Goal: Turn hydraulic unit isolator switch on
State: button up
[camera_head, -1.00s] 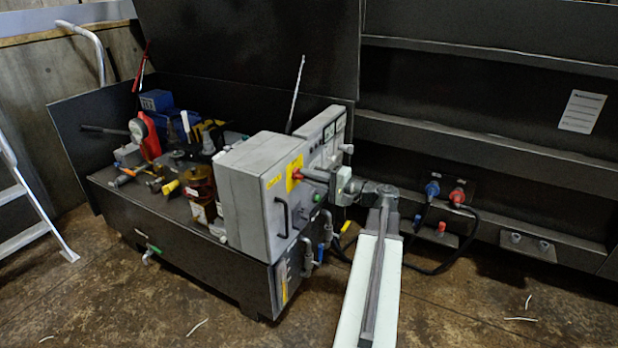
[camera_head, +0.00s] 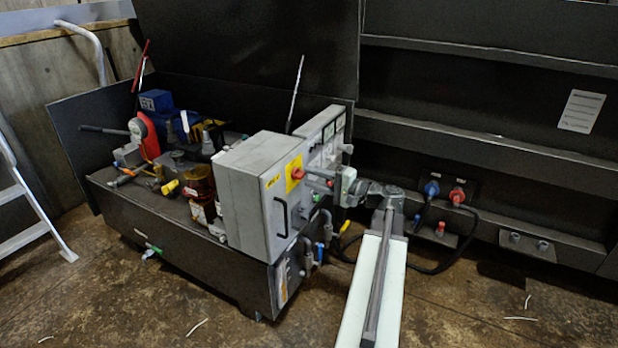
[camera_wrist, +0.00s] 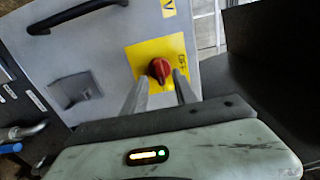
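The isolator switch is a red rotary knob (camera_wrist: 159,70) on a yellow plate (camera_wrist: 143,51), on the door of a grey cabinet. It also shows in the head view as a red knob (camera_head: 297,173) on the upper right of the door. My gripper (camera_wrist: 160,80) is open, with its two grey fingers apart and their tips just short of or beside the knob. In the head view my gripper (camera_head: 313,180) is just right of the knob. I cannot tell if a finger touches it. The knob's exact angle is unclear.
The grey cabinet (camera_head: 236,205) has a black door handle (camera_head: 282,216). Blue and red connectors (camera_head: 432,189) with black cables are on the dark wall to the right. Pumps and pipes crowd the dark tank (camera_head: 185,255) at left. A ladder (camera_head: 30,215) stands at far left.

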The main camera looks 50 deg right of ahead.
jog(key=v, duration=0.6)
jog(key=shift+s, duration=0.15)
